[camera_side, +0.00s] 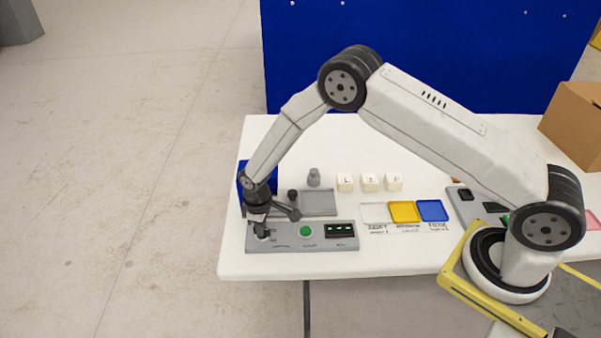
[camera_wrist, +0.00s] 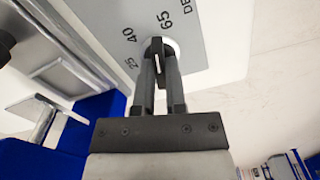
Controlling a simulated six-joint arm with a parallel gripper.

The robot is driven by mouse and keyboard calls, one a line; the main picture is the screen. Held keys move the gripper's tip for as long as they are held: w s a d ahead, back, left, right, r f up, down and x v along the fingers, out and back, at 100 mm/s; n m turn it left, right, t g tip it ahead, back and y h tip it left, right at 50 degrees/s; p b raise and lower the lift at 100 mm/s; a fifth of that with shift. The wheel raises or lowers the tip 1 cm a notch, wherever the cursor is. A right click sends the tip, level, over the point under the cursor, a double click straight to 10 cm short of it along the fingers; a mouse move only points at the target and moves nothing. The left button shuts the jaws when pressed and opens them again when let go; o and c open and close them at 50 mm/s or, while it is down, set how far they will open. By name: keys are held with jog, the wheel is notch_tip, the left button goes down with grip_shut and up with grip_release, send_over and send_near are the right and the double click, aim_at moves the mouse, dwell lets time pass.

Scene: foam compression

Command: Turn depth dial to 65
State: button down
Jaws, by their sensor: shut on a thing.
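The control panel (camera_side: 283,246) is a grey box at the table's front left; its light face also shows in the wrist view (camera_wrist: 205,50). The depth dial (camera_wrist: 158,44) is a dark knob on a white ring, with printed marks 25, 40 and 65 around it. My gripper (camera_wrist: 157,72) is shut on the dial, one finger on each side. A white line shows on the knob between the fingers; I cannot tell exactly which mark it points to. In the side view my gripper (camera_side: 263,229) points down at the panel's left end and mostly hides the dial.
A green button (camera_side: 305,232) and a dark display with green lights (camera_side: 339,230) sit right of the dial. Behind are a grey fixture (camera_side: 320,203), a grey weight (camera_side: 314,178) and white cubes (camera_side: 369,182). Coloured trays (camera_side: 404,211) lie to the right.

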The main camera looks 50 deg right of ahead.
jog(key=shift+m, duration=1.3)
jog(key=c, duration=0.7)
grip_release()
jog(key=shift+r, duration=3.85)
jog(key=shift+r, duration=0.1)
